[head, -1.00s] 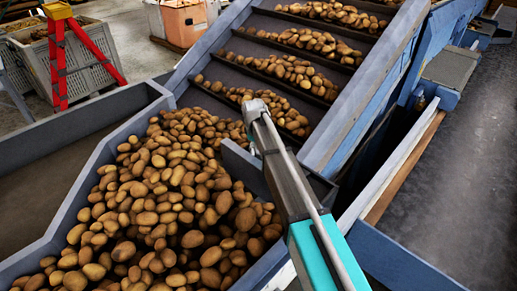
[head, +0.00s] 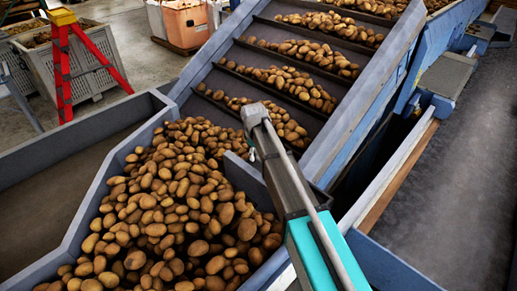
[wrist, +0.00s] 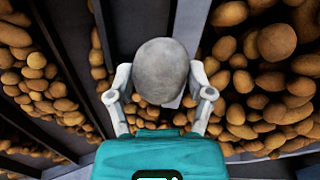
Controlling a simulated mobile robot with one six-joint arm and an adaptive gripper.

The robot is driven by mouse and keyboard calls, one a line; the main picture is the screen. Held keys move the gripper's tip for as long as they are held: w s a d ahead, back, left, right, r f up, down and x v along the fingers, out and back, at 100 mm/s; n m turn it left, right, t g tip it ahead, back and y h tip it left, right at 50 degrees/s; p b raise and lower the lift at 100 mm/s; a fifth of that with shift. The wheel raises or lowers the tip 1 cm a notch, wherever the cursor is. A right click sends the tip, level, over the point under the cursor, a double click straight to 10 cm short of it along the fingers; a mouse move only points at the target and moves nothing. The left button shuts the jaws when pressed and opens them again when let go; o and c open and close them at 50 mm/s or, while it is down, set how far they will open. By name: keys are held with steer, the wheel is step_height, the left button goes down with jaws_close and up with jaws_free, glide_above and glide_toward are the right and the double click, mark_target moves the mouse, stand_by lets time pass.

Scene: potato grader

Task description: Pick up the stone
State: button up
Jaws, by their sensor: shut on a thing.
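A grey, rounded stone (wrist: 161,71) sits between the two fingers of my gripper (wrist: 161,92) in the wrist view. The fingers are shut on it, one on each side, and it is held above the potatoes. In the head view my arm reaches up from the lower right to the foot of the sloped conveyor.
A heap of potatoes (head: 170,215) fills the blue-grey hopper at the lower left. The sloped conveyor (head: 270,85) carries rows of potatoes between its cleats. A dark flat belt (head: 450,190) runs along the right. A red ladder (head: 68,60) and crates stand behind.

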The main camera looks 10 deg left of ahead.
steer(key=s+d+r+p, duration=0.2)
steer(key=s+r+p, duration=0.1)
steer(key=s, duration=0.5)
steer(key=shift+s+r, duration=0.4)
steer(key=shift+r, duration=0.1)
steer(key=shift+f, duration=0.1)
